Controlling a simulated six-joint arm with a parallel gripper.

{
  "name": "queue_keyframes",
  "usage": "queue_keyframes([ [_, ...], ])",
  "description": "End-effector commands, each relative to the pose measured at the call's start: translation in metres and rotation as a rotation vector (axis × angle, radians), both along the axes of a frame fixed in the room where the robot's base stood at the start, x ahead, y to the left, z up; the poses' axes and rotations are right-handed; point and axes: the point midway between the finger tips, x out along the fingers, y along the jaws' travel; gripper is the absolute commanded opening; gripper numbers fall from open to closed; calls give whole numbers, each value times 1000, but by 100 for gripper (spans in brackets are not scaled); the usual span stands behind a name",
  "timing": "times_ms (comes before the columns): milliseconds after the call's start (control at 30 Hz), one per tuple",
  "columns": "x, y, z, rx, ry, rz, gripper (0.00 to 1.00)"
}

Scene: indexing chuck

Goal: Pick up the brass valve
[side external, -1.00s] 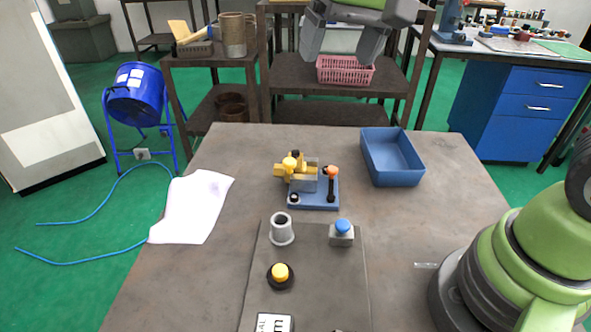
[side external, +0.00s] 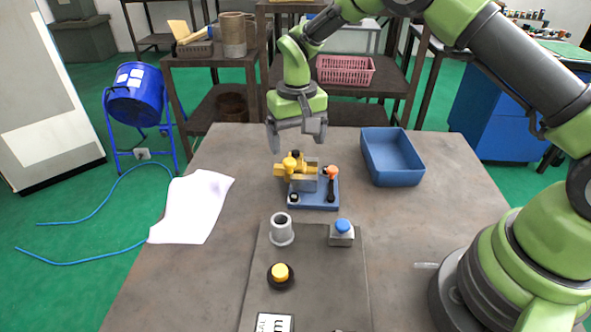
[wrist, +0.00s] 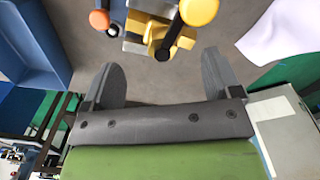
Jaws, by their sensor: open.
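The brass valve (side external: 283,170) is a yellow piece held at the grey chuck (side external: 304,181) on a blue base (side external: 315,199), near the middle of the table. A lever with an orange knob (side external: 332,172) stands at the right of the base. My gripper (side external: 297,145) is open and empty, pointing down above and slightly behind the valve, apart from it. In the wrist view, the valve (wrist: 197,12) shows at the top, beyond the fingertips of my gripper (wrist: 164,62). Its upper part is cut off by the frame edge there.
A blue bin (side external: 395,172) stands right of the chuck. In front are a grey cylinder (side external: 282,232), a block with a blue button (side external: 342,232) and a yellow button (side external: 280,275). White paper (side external: 195,205) lies on the left.

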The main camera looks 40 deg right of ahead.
Motion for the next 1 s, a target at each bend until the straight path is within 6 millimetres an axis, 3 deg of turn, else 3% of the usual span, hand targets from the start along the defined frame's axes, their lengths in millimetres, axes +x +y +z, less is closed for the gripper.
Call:
queue_keyframes([
  [300,1,2,-44,2,2,0,84],
  [567,2,2,-47,3,-1,0,84],
  [667,2,2,-47,3,-1,0,65],
  [833,2,2,-47,3,-1,0,26],
  [900,2,2,-47,2,-3,0,17],
  [1000,2,2,-47,2,-3,0,17],
])
